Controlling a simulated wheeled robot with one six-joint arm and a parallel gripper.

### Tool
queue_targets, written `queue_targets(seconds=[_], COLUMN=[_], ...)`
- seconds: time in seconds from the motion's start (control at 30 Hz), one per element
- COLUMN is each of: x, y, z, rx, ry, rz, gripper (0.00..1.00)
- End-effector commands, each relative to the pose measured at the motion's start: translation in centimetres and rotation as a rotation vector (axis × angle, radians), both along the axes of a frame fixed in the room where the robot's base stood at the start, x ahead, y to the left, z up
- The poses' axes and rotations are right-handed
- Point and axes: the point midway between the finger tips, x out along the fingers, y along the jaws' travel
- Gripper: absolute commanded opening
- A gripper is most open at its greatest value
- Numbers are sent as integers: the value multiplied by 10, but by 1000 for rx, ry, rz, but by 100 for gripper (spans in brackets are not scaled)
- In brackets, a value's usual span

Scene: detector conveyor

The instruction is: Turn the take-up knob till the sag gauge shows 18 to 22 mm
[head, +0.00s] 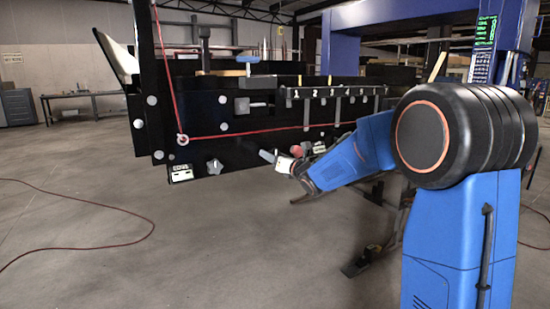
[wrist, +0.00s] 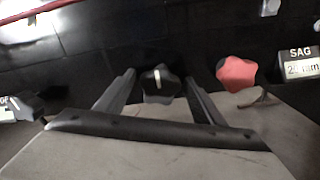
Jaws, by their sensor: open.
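In the wrist view, a black star-shaped knob (wrist: 160,84) with a white mark pointing roughly up sits on the dark panel. My gripper (wrist: 160,77) is open, with one finger to each side of this knob in the picture. Contact cannot be told. A red star-shaped knob (wrist: 236,73) is to the right, outside the fingers. The sag gauge (wrist: 301,68) at the right edge is labelled SAG and seems to read 20 mm, though the digits are blurred. No label on either knob is legible. In the head view, my arm's end is at the conveyor's lower side, its fingers unclear.
A box with a dark lever (wrist: 40,103) is at the wrist view's left. The floor in front is mostly clear.

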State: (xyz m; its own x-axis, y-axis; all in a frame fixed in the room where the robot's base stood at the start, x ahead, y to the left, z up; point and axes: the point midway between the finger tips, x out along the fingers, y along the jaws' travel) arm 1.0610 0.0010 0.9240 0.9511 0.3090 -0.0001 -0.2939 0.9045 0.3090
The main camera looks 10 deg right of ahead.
Motion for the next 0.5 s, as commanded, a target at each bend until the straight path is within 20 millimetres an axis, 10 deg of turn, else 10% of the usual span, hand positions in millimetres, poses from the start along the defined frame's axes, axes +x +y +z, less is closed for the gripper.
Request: queue_targets(seconds=[0.13,0.33,0.5], x=[0,0,0], y=[0,0,0], z=[0,0,0], rx=[0,0,4], ry=[0,0,1], rz=[0,0,0], gripper=[62,20,21])
